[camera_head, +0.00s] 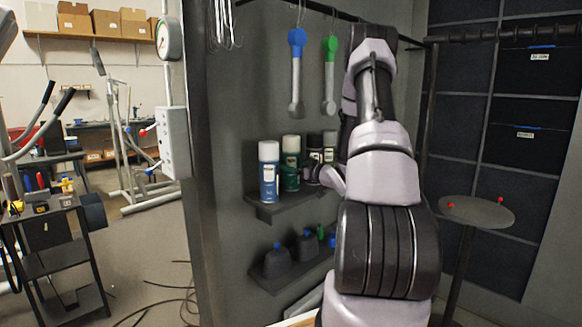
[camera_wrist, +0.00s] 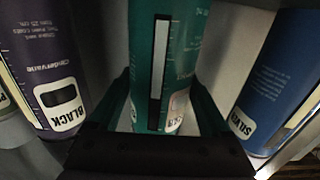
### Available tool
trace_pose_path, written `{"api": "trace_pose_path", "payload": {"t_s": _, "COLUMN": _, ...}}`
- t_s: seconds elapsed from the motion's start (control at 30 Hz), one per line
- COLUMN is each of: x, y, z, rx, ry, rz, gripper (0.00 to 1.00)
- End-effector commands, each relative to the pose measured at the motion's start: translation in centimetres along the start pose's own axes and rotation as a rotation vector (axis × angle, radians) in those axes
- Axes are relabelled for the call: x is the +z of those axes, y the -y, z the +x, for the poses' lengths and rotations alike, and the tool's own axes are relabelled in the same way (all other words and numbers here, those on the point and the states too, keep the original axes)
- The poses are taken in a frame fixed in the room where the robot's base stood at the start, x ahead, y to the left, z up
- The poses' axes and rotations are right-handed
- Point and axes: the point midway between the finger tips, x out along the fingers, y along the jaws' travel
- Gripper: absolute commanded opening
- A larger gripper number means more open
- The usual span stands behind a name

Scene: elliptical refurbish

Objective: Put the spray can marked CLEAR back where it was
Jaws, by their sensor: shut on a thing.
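A green spray can (camera_wrist: 185,45) stands between the two fingers of my gripper (camera_wrist: 162,95) in the wrist view, and the gripper is shut on it. Its name label is partly covered by the gripper, so I cannot read it fully. In the head view the green can (camera_head: 290,165) is upright in the row on the upper shelf (camera_head: 262,206). I cannot tell whether its base touches the shelf. A blue can marked SILVER (camera_wrist: 285,80) is on one side and a purple can marked BLACK (camera_wrist: 55,70) on the other. The fingers are hidden in the head view.
The blue can (camera_head: 268,170) is at the shelf's left end. A lower shelf holds dark bottles (camera_head: 277,262). Blue-topped (camera_head: 297,75) and green-topped (camera_head: 331,75) tools hang above. A round stand (camera_head: 477,212) is at right.

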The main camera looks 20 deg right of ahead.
Motion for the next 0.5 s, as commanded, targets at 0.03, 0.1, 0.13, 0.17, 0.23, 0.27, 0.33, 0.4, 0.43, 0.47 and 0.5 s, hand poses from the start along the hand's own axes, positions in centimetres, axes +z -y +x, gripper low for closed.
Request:
{"api": "trace_pose_path", "payload": {"t_s": 0.03, "x": -0.09, "y": 0.0, "z": 0.02, "rx": 0.0, "ry": -0.001, "rz": -0.001, "gripper": 0.0}}
{"api": "trace_pose_path", "payload": {"t_s": 0.1, "x": -0.07, "y": 0.0, "z": 0.02, "rx": 0.0, "ry": -0.001, "rz": -0.001, "gripper": 0.0}}
{"api": "trace_pose_path", "payload": {"t_s": 0.13, "x": -0.01, "y": 0.0, "z": 0.01, "rx": 0.0, "ry": -0.001, "rz": -0.001, "gripper": 0.0}}
{"api": "trace_pose_path", "payload": {"t_s": 0.17, "x": 0.08, "y": -0.01, "z": 0.01, "rx": 0.0, "ry": -0.001, "rz": 0.0, "gripper": 0.0}}
{"api": "trace_pose_path", "payload": {"t_s": 0.23, "x": 0.3, "y": 0.0, "z": 0.0, "rx": 0.0, "ry": 0.001, "rz": 0.0, "gripper": 0.85}}
{"api": "trace_pose_path", "payload": {"t_s": 0.27, "x": 0.26, "y": 0.0, "z": 0.0, "rx": 0.0, "ry": 0.001, "rz": 0.0, "gripper": 0.96}}
{"api": "trace_pose_path", "payload": {"t_s": 0.33, "x": 0.25, "y": 0.01, "z": 0.0, "rx": 0.0, "ry": 0.001, "rz": 0.0, "gripper": 1.0}}
{"api": "trace_pose_path", "payload": {"t_s": 0.4, "x": 0.24, "y": 0.01, "z": 0.0, "rx": 0.0, "ry": 0.001, "rz": 0.0, "gripper": 1.0}}
{"api": "trace_pose_path", "payload": {"t_s": 0.43, "x": 0.24, "y": 0.01, "z": 0.0, "rx": 0.0, "ry": 0.001, "rz": 0.0, "gripper": 1.0}}
{"api": "trace_pose_path", "payload": {"t_s": 0.47, "x": 0.24, "y": 0.01, "z": 0.0, "rx": 0.0, "ry": 0.001, "rz": 0.0, "gripper": 1.0}}
{"api": "trace_pose_path", "payload": {"t_s": 0.5, "x": 0.22, "y": 0.01, "z": 0.0, "rx": 0.0, "ry": 0.001, "rz": 0.0, "gripper": 1.0}}
